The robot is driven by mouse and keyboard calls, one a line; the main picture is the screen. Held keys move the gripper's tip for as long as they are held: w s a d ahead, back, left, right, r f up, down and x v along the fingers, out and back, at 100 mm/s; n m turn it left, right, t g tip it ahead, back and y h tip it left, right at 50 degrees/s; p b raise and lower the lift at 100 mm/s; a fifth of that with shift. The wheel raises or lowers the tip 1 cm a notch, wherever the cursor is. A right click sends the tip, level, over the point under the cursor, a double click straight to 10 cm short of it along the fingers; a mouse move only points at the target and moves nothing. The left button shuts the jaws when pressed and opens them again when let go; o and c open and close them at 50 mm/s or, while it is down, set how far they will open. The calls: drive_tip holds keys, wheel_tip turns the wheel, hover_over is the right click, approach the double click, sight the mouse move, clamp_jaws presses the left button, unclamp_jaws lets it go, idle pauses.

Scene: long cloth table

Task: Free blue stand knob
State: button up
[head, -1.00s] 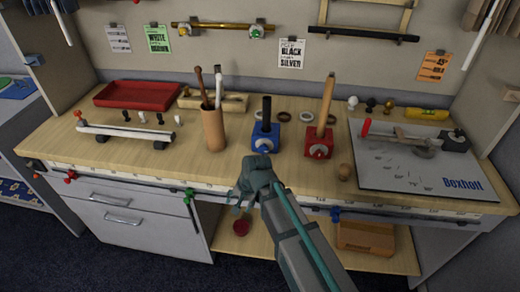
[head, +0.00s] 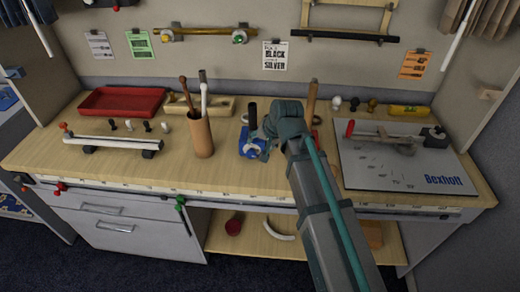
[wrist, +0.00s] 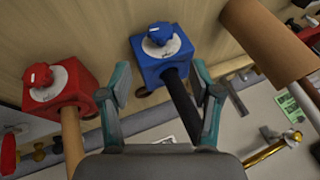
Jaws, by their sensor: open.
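The blue stand (head: 246,152) stands on the wooden table with its black post (head: 252,115) upright; my gripper hides part of it. In the wrist view, the blue stand (wrist: 165,66) shows its blue knob (wrist: 161,36) on a pale round dial. My gripper (head: 261,141) is just right of and over the stand in the head view. In the wrist view my gripper (wrist: 162,84) is open, its fingers apart, with the black post (wrist: 180,95) showing between them. The knob lies beyond the fingertips, and I see no contact with it.
A red stand (wrist: 58,90) with a wooden handle is beside the blue one. A brown cup of tools (head: 201,138) stands to the left. A grey Bexholt board (head: 400,170) lies at right, a red tray (head: 122,101) at back left.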

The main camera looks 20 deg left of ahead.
sight(252, 152)
drive_tip(key=p+x, duration=0.2)
drive_tip(key=x, duration=0.8)
drive_tip(key=shift+a+f, duration=0.25)
drive_tip(key=shift+f, duration=0.05)
drive_tip(key=c, duration=1.2)
drive_tip(key=shift+o, duration=0.2)
